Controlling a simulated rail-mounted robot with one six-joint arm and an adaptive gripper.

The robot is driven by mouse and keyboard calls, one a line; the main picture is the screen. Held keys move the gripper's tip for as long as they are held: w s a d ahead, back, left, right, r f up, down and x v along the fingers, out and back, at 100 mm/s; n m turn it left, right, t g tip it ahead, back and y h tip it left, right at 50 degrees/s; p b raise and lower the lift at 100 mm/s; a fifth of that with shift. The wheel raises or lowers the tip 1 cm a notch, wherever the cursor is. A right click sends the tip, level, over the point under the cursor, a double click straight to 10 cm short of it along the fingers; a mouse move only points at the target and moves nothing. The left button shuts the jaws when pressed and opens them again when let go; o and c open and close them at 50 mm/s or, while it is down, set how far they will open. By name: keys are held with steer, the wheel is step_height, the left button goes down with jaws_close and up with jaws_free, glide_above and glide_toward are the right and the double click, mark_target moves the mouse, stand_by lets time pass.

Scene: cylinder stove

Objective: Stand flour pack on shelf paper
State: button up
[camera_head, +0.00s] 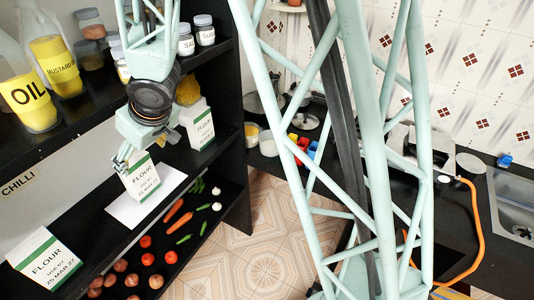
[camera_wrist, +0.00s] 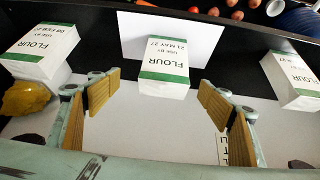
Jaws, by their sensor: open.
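A white and green flour pack (camera_head: 142,180) marked 21 MAY 27 stands upright on a white sheet of shelf paper (camera_head: 121,212) on the black shelf. In the wrist view the same pack (camera_wrist: 164,68) is at upper centre, with the paper (camera_wrist: 225,48) under and behind it. My gripper (camera_head: 129,154) is at the pack's upper end in the head view. In the wrist view its open fingers (camera_wrist: 146,92) are spread wide to either side of the pack, with gaps on both sides and nothing held. The pack's lower back is hidden.
Other flour packs stand at right (camera_head: 199,126) and lower left (camera_head: 45,260) on the same shelf. A yellow lump (camera_wrist: 27,98) lies near one pack. The shelf above holds an oil jug (camera_head: 30,85) and jars. Vegetables (camera_head: 174,210) lie on the level below.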

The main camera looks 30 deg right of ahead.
steer(key=s+d+r+m+h, duration=0.3)
steer(key=s+d+r+h, duration=0.1)
steer(key=s+d+r, duration=1.2)
steer(key=s+d+r+m+g, duration=0.1)
steer(key=s+r, duration=0.2)
steer(key=s, duration=1)
steer(key=s+r+m+g+y, duration=0.1)
steer(key=s+r, duration=0.2)
steer(key=s, duration=1)
steer(key=shift+d+r, duration=0.2)
steer(key=shift+d, duration=0.2)
